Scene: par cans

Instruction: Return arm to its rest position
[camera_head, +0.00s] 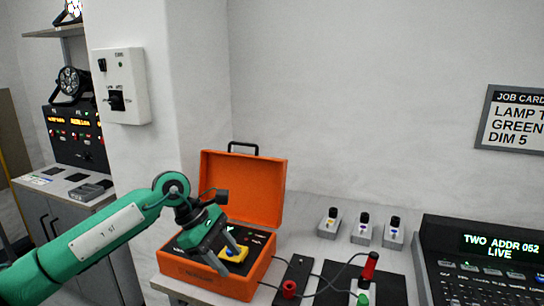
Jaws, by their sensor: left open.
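My left arm comes in from the lower left, and its gripper (228,262) hangs over the open orange case (207,283). The fingers are apart and point down at the case's inside. A small yellow thing (236,254) shows between or just behind the fingers. I cannot tell whether the fingers touch it. The arm and gripper hide part of the case's panel. My right gripper is not in view.
The case lid (242,190) stands up behind the gripper. Right of it are a black pad (389,288) with red and green connectors, several small knobbed boxes (362,230) and a console (484,262). A white switch box (120,86) is on the pillar.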

